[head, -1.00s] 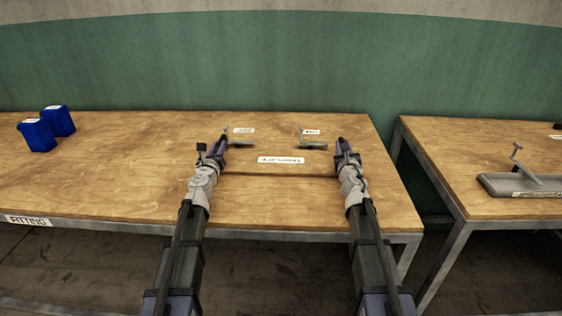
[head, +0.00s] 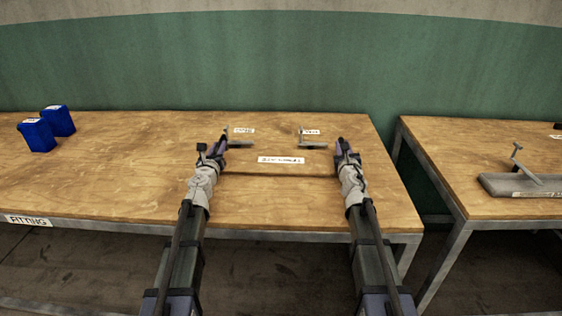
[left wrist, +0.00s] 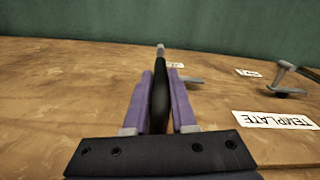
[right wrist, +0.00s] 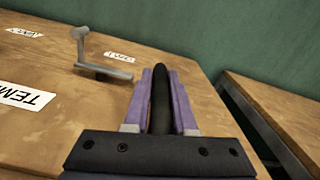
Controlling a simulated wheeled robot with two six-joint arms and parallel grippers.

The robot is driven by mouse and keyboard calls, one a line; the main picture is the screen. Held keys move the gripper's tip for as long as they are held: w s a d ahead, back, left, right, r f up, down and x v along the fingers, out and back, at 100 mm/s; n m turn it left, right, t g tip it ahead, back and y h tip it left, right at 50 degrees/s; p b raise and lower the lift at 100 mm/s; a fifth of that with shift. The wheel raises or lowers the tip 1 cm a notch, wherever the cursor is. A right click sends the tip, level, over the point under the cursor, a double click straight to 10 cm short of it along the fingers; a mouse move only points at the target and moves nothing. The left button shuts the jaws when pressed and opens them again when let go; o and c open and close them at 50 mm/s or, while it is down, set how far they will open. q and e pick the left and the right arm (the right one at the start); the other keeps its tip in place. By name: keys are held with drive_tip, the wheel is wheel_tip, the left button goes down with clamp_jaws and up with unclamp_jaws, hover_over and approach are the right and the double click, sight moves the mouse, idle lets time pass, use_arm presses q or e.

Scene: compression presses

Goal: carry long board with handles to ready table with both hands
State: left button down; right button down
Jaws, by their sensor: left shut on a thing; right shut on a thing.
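The long board (head: 245,164) is wood-coloured and bears a white TEMPLATE label. It lies level between my two grippers over the near table, and its outline blends with the tabletop. My left gripper (head: 221,143) is shut on a black handle (left wrist: 158,100) at the board's left end. My right gripper (head: 342,147) is shut on a black handle (right wrist: 160,95) at its right end. I cannot tell whether the board touches the tabletop. No sign reading "ready" is legible. The near table (head: 120,180) carries a FITTING sign on its front edge.
Two grey metal fittings, one at left (head: 240,144) and one at right (head: 313,145), sit beyond the board near small white labels. Two blue containers (head: 40,135) stand far left. A second table (head: 480,150) at right holds a grey device (head: 525,184); a gap separates the tables.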

use_arm(q)
drive_tip(key=shift+d+r, duration=0.1)
drive_tip(key=shift+r, duration=0.05)
use_arm(e)
drive_tip(key=shift+a+r, duration=0.15)
